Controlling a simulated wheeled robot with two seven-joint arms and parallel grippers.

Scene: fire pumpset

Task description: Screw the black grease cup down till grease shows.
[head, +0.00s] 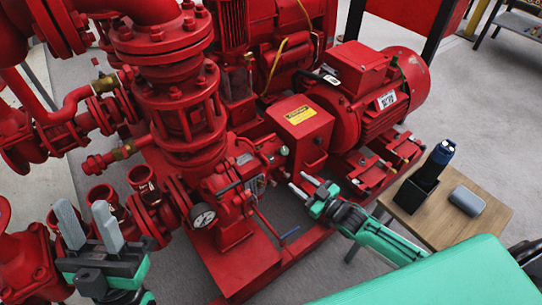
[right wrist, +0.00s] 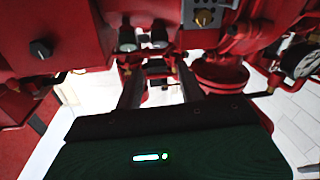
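Several small black fittings on the red pump could be the grease cup; I cannot tell which. In the right wrist view, a black knob (right wrist: 40,48) sits on a red housing at the left. Two black cup-like fittings, a left one (right wrist: 127,40) and a right one (right wrist: 159,36), stand beyond my right gripper (right wrist: 158,82). In the head view, my right gripper (head: 297,180) is open and empty, just right of the red pump (head: 228,195), apart from it. No grease is discernible. My left gripper (head: 86,218) is open and empty at the lower left.
A pressure gauge (head: 203,215) is on the pump's front. The red motor (head: 375,85) stands behind. A wooden table (head: 470,225) at the right holds a black holder (head: 415,192) with a dark blue tool and a grey case (head: 467,201). Red pipes and flanges crowd the left.

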